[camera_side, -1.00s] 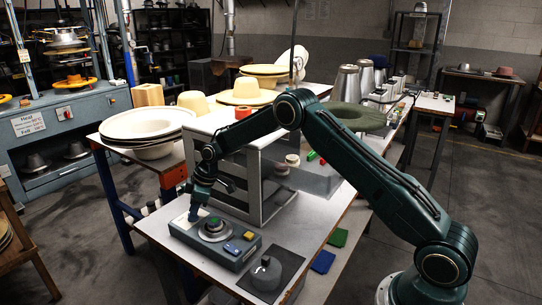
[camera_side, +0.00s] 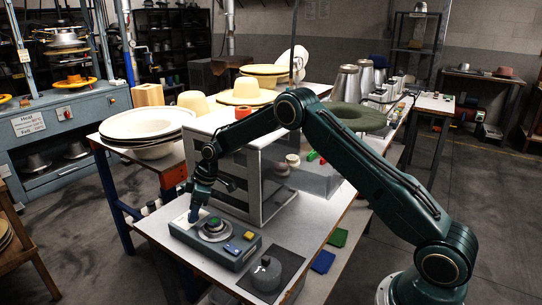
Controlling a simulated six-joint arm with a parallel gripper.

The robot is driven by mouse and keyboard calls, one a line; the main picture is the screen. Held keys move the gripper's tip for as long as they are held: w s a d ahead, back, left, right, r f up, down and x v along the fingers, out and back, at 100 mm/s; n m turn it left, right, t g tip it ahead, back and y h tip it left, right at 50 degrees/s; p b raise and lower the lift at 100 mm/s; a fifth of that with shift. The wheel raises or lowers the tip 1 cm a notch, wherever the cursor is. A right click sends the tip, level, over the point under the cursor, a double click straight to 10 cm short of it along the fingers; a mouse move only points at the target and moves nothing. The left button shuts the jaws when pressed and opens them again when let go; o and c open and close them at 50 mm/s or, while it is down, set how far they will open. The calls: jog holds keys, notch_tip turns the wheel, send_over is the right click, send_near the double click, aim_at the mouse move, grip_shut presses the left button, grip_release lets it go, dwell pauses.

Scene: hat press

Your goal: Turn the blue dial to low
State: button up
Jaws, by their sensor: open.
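A grey control box (camera_side: 240,262) sits on the near end of the workbench. Its top carries a round silver dial with a green centre (camera_side: 213,225), a small blue control (camera_side: 232,249) and a small yellow one (camera_side: 249,236). I cannot read any low mark at this size. My gripper (camera_side: 195,214) points down over the box's left end, just left of the round dial and apart from the blue control. It is open with nothing seen in it. Its fingertips are small and dark, and I cannot tell whether they touch the box.
A dark mat (camera_side: 290,262) with a grey rounded weight (camera_side: 266,273) lies right of the box. Green (camera_side: 338,237) and blue (camera_side: 323,261) pads lie to the right. Stacked pale hats (camera_side: 148,125) are at the left.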

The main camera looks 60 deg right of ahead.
jog(key=v, duration=0.7)
jog(key=shift+r, duration=0.1)
dwell(0.5)
jog(key=r+m+g+h, duration=0.1)
jog(key=r+m, duration=0.1)
jog(key=m, duration=0.4)
jog(key=w+a+r+m+g+h, duration=0.1)
jog(key=r+m, duration=0.1)
jog(key=m, duration=0.5)
jog(key=a+r+m+h, duration=0.1)
jog(key=r+m, duration=0.2)
jog(key=m, duration=0.4)
jog(key=shift+w+g, duration=0.4)
jog(key=shift+f, duration=0.15)
jog(key=f, duration=1.3)
jog(key=shift+w+a+f, duration=0.2)
jog(key=shift+w+f, duration=0.05)
jog(key=shift+f, duration=0.05)
